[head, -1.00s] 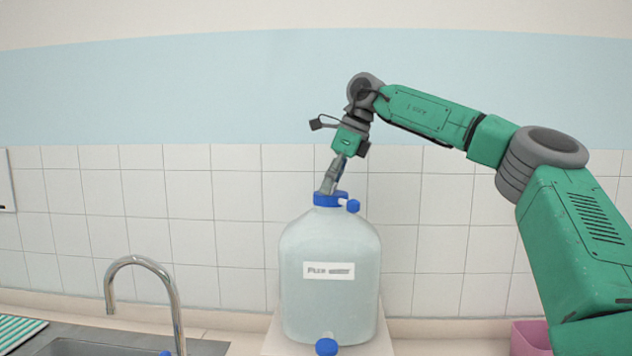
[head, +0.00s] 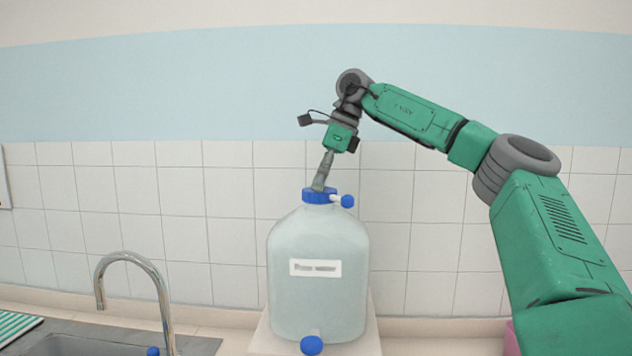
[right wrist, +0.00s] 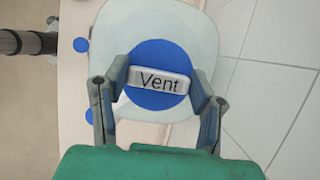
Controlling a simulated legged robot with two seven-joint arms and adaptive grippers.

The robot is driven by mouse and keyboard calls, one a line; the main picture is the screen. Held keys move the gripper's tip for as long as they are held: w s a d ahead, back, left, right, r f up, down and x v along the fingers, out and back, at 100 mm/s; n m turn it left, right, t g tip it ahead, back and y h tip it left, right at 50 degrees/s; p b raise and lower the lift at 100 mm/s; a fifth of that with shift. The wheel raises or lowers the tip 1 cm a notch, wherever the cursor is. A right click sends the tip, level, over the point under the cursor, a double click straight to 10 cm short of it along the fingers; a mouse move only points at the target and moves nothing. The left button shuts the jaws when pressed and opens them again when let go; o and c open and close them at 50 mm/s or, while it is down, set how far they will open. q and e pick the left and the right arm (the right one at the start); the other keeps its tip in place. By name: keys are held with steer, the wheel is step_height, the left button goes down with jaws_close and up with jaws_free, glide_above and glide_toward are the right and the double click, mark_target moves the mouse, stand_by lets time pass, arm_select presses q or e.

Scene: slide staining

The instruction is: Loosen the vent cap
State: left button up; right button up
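The vent cap (head: 317,197) is a blue disc on top of a large translucent carboy (head: 318,265) with a white label. In the right wrist view the cap (right wrist: 158,56) has a raised grey bar marked "Vent". My right gripper (head: 318,188) comes down onto the cap from above. In the wrist view its two fingers (right wrist: 160,80) stand at either end of the bar and appear to touch it, one on each side. My left gripper is not in view.
A blue side knob (head: 347,201) sits beside the cap, and a blue tap (head: 311,345) is low on the carboy's front. A metal faucet (head: 133,258) and sink are at the left. The tiled wall (head: 450,220) is behind the carboy.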

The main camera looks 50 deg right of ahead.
steer(key=o, duration=0.3)
steer(key=shift+d+r, duration=0.1)
steer(key=shift+r, duration=0.05)
steer(key=shift+o, duration=0.2)
steer(key=shift+d, duration=0.3)
steer(key=v, duration=1.1)
steer(key=shift+s+r, duration=0.2)
steer(key=shift+d, duration=0.15)
steer(key=shift+f, duration=0.1)
